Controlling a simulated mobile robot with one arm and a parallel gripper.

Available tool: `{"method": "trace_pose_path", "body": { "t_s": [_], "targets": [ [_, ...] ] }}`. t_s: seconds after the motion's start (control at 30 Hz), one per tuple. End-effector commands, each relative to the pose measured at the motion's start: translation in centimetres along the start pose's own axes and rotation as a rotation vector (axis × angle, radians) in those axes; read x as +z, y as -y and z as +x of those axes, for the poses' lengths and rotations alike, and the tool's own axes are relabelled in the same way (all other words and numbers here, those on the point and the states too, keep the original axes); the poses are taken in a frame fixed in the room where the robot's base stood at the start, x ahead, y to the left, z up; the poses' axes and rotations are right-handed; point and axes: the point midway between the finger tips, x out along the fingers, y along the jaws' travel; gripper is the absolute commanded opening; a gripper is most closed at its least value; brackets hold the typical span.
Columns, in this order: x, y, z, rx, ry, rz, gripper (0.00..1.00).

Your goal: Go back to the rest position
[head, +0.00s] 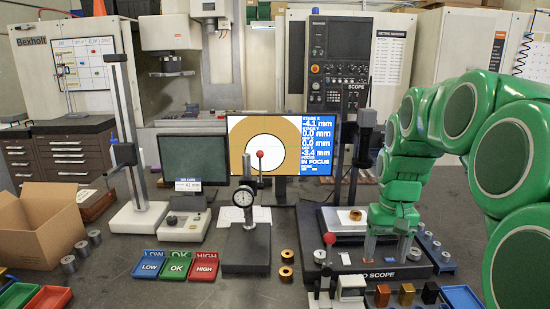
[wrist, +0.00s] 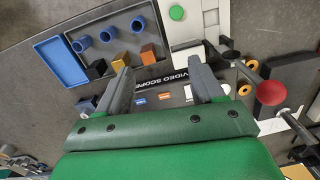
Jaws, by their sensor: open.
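My gripper (head: 387,247) is at the end of my green arm, on the right side of the head view. It points down over the base of the video scope (head: 350,262). In the wrist view my gripper (wrist: 162,76) has its two grey fingers spread apart. How far the fingertips are above the base cannot be told.
A red-knobbed lever (head: 330,240) and the scope's column (head: 362,150) stand left of my gripper. A dial gauge stand (head: 245,235) is mid-bench. Blue (head: 150,264), green (head: 175,265) and red (head: 203,267) trays lie at the front.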

Motion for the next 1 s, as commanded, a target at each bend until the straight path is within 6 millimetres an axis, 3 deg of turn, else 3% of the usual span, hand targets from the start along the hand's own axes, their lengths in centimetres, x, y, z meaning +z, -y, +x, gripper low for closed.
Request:
{"method": "trace_pose_path", "body": {
  "t_s": [0.43, 1.0],
  "targets": [
    [11.2, 4.6, 1.4, 0.012, 0.036, -0.067, 0.67],
    [25.7, 6.5, 6.1, 0.034, 0.088, -0.094, 0.67]
  ]
}}
